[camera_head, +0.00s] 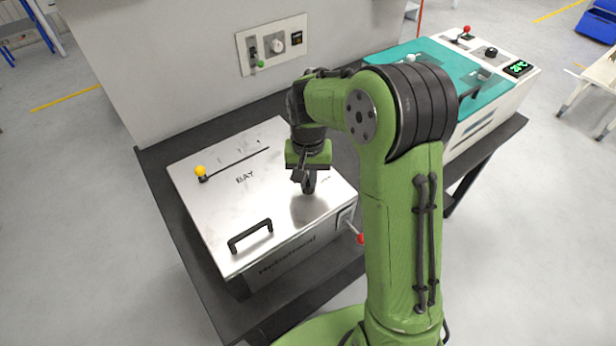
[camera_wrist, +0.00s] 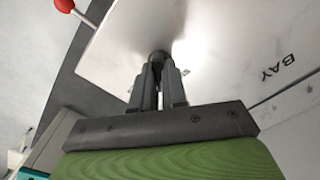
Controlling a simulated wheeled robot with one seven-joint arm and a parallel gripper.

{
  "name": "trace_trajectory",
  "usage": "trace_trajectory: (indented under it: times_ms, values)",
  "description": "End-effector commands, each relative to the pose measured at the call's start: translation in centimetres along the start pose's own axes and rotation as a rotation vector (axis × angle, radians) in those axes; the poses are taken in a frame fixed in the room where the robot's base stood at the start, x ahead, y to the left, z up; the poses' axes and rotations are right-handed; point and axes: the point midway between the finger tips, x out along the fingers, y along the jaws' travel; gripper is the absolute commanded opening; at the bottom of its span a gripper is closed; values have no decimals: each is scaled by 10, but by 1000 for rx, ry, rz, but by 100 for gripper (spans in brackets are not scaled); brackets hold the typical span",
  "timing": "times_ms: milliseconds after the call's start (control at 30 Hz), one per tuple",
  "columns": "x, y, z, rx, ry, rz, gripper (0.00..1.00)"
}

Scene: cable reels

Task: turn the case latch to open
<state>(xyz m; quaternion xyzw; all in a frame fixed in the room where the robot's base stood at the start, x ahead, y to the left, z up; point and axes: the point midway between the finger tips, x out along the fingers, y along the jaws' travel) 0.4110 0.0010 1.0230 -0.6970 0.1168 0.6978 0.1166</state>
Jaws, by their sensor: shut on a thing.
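The silver case (camera_head: 222,210) lies on the dark bench, its lid flat and marked BAY. The case latch (camera_wrist: 157,56) looks like a small dark rounded knob standing on the lid; my gripper mostly hides it. My gripper (camera_head: 308,186) points down at the right part of the lid. In the wrist view, the fingers of my gripper (camera_wrist: 160,74) are closed around the knob. The knob's turn angle cannot be told.
A black handle (camera_head: 250,236) and a yellow-knobbed slider (camera_head: 201,172) sit on the lid. A red-tipped lever (camera_head: 361,238) sticks out at the case's right side. A wall control panel (camera_head: 273,44) and a teal-topped machine (camera_head: 408,54) stand behind.

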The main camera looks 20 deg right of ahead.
Motion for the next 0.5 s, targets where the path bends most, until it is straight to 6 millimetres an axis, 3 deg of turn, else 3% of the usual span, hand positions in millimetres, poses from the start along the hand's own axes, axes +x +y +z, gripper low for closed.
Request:
trace_trajectory:
  times_ms: [500]
  values:
    - [0,-1,-1,488,4,-3,0]
